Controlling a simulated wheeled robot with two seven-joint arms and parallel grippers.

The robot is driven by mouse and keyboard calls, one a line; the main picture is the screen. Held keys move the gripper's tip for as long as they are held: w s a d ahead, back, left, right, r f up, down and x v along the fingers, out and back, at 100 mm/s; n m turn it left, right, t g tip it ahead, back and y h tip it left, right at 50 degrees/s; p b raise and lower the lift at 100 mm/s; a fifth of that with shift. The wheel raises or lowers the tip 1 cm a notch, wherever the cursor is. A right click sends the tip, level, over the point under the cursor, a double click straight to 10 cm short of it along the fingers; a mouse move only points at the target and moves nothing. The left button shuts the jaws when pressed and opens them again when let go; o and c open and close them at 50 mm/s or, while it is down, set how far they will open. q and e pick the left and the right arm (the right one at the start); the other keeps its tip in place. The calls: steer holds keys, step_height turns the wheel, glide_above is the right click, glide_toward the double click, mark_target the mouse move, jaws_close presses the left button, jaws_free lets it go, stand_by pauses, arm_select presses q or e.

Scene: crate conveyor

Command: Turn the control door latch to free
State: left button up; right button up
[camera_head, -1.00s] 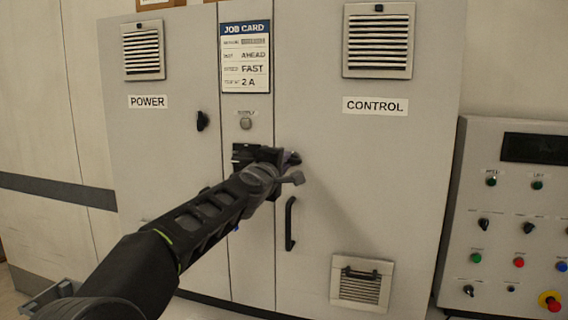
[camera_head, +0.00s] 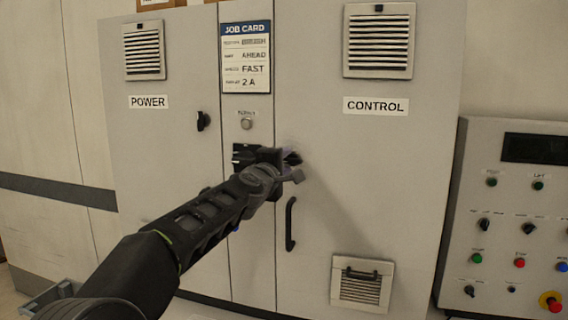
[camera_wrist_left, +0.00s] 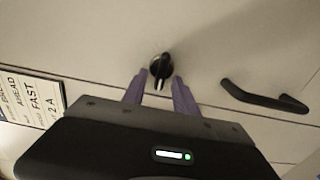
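The control door (camera_head: 360,185) is closed, with its CONTROL label near the top. Its latch (camera_wrist_left: 162,68), a small black knob on a round base, shows in the left wrist view. In the head view the latch is hidden behind my left gripper. My left gripper (camera_head: 288,157) is at the door's left edge, above the door handle. In the left wrist view its two purple fingers (camera_wrist_left: 160,80) are apart, one on each side of the latch. I see no clear grip on it. My right gripper is not in view.
A black handle (camera_head: 290,224) sits below my gripper and also shows in the left wrist view (camera_wrist_left: 262,98). The power door (camera_head: 160,150) has its own black latch (camera_head: 203,121). A job card (camera_head: 245,57) hangs between them. A control panel (camera_head: 510,220) stands at the right.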

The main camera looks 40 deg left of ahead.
arm_select(q)
steer(key=v, duration=0.7)
steer(key=shift+s+d+b, duration=0.15)
steer(key=shift+s+b, duration=0.15)
steer(key=shift+s, duration=0.1)
stand_by(0.3)
